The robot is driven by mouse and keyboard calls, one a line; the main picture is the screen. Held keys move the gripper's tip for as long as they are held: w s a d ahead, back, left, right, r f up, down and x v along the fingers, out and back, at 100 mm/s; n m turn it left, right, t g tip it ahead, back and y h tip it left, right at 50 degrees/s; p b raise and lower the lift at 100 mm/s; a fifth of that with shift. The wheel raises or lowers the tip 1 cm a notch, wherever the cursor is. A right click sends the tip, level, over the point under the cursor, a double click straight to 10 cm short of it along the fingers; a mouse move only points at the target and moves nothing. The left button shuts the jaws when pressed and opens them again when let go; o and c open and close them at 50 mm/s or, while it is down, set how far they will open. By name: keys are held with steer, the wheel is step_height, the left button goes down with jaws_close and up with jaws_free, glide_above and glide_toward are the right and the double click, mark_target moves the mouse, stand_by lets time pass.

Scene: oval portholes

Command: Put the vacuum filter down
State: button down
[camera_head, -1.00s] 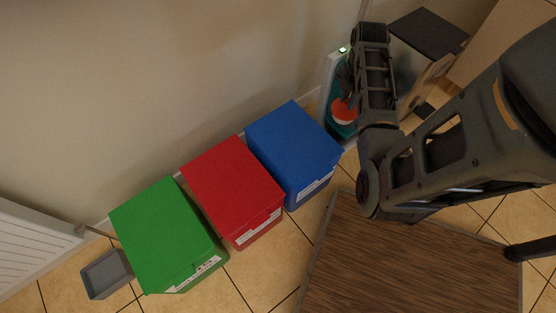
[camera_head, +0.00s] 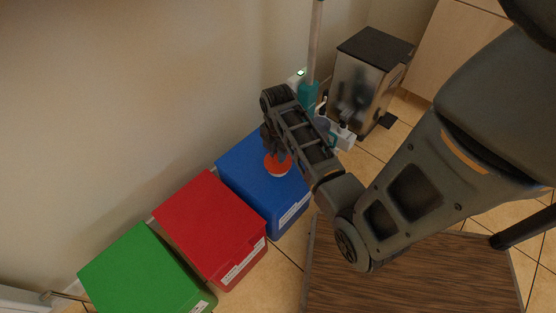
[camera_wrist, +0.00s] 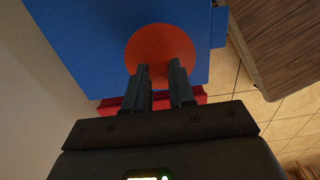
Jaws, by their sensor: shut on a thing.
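The vacuum filter (camera_head: 277,165) is a round orange-red piece with a pale lower edge in the head view. In the wrist view the filter (camera_wrist: 160,50) shows as an orange disc between and beyond my fingertips. My gripper (camera_head: 270,148) points down and is shut on it. The filter is over the lid of the blue box (camera_head: 240,160). The blue lid (camera_wrist: 90,45) fills much of the wrist view behind it. I cannot tell whether the filter touches the lid. My gripper (camera_wrist: 160,80) hides part of the filter's edge.
A red box (camera_head: 205,225) and a green box (camera_head: 140,275) stand left of the blue one along the wall. A metal bin with a dark lid (camera_head: 370,75) and teal cleaning items (camera_head: 308,98) stand behind. A wooden tabletop (camera_head: 400,285) is in front.

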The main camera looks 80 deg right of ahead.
steer(key=shift+f+b, duration=0.6)
steer(key=shift+f, duration=1.1)
steer(key=shift+f, duration=0.1)
steer(key=c, duration=0.9)
jaws_free()
steer(key=shift+c, duration=0.2)
